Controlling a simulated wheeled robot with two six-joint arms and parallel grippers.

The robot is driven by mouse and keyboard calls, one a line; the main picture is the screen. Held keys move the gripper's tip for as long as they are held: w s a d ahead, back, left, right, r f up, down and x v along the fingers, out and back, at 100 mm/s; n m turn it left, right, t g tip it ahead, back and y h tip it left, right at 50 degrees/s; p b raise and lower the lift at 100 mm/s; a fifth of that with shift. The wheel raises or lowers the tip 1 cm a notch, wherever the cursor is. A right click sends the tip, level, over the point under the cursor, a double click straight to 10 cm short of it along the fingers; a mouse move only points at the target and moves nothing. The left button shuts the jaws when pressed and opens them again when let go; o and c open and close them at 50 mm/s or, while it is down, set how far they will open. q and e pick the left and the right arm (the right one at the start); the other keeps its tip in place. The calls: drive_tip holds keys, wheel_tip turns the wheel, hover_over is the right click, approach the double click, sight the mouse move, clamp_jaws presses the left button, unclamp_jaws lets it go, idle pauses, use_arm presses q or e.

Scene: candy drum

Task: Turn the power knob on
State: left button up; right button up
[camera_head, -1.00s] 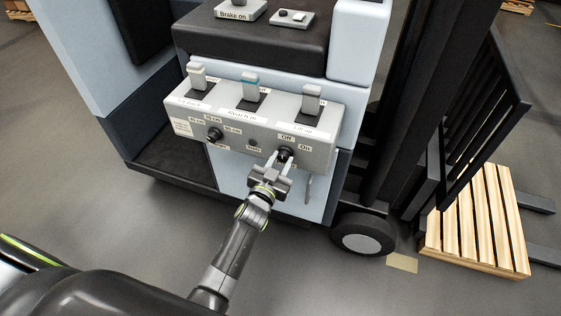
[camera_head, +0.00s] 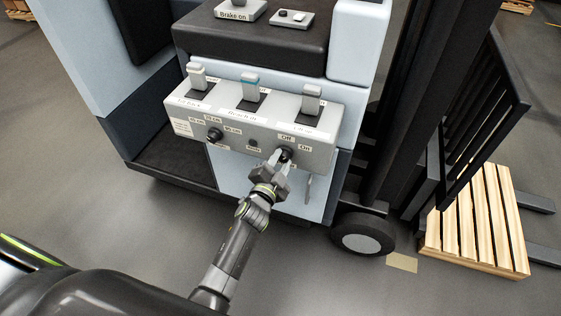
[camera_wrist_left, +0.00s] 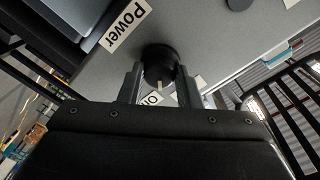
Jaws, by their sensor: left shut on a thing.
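The black power knob (camera_head: 287,153) is on the front face of the grey control panel (camera_head: 180,112), beside the "Off" label (camera_head: 287,138) and the "On" label (camera_head: 305,147). My left gripper (camera_head: 280,157) is shut on the knob, coming from below and in front. In the left wrist view the round knob (camera_wrist_left: 160,55) sits between the two dark fingers, which hide its sides. Its white pointer mark points towards a small label (camera_wrist_left: 151,98) between the fingers that seems to read "On". The "Power" label (camera_wrist_left: 125,26) is at the upper left there. My right gripper is not in view.
Another black knob (camera_head: 214,135) is on the panel's left part. Several levers, such as the right one (camera_head: 312,92), stand on its sloped top. The forklift's wheel (camera_head: 362,236) and a wooden pallet (camera_head: 478,228) are to the right. Open floor lies in front.

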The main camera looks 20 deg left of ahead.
use_arm(q)
drive_tip(key=shift+m, duration=1.9)
drive_tip(key=o, duration=1)
drive_tip(key=shift+c, duration=0.2)
drive_tip(key=shift+s, duration=0.1)
drive_tip(key=shift+s, duration=0.35)
drive_tip(key=s+p, duration=0.4)
drive_tip(key=s, duration=1.2)
drive_tip(key=shift+s+a+r, duration=0.3)
drive_tip(key=shift+a, duration=0.1)
